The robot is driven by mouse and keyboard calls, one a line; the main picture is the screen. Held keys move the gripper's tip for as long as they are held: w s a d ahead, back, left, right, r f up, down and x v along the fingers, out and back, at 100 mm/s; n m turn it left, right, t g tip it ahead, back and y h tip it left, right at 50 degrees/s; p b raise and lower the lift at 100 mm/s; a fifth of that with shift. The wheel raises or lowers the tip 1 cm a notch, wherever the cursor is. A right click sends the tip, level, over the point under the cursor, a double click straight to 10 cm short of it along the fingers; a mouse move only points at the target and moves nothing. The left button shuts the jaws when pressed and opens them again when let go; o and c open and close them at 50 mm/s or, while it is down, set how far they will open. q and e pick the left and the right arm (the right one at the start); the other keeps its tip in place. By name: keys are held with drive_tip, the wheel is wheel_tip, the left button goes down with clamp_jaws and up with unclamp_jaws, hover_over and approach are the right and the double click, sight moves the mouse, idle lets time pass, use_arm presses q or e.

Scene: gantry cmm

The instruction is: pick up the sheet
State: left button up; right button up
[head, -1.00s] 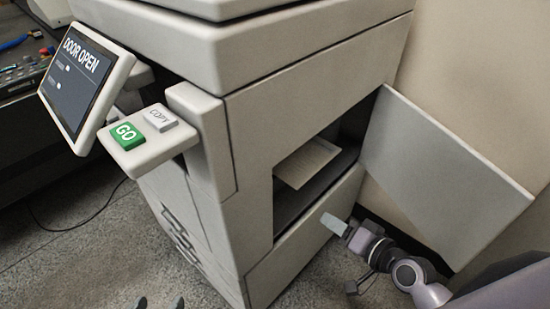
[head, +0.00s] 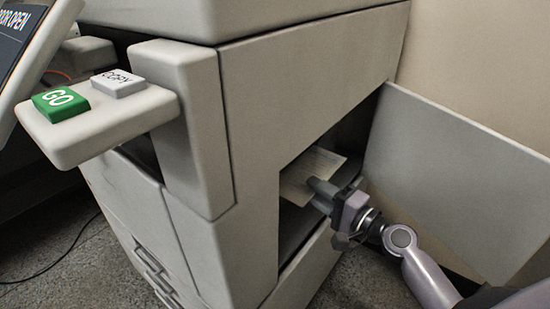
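A pale sheet (head: 301,171) with faint printed lines lies in the open side bay of the grey copier (head: 290,85). Its near edge shows at the opening. My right gripper (head: 316,193) reaches in from the right, its fingertips at the sheet's near right edge and overlapping it in the picture. I cannot tell whether the fingers are apart or closed on the paper. My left gripper is not in view.
The copier's side door (head: 455,175) stands wide open, close to my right arm. The panel with the green GO button (head: 60,103) and the grey COPY button (head: 118,83) juts out at the left. Bare floor shows below.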

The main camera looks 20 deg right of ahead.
sight(302, 181)
drive_tip(key=shift+x, duration=2.55)
drive_tip(key=shift+w+d, duration=0.1)
drive_tip(key=shift+d, duration=0.05)
drive_tip(key=shift+c, duration=0.3)
clamp_jaws()
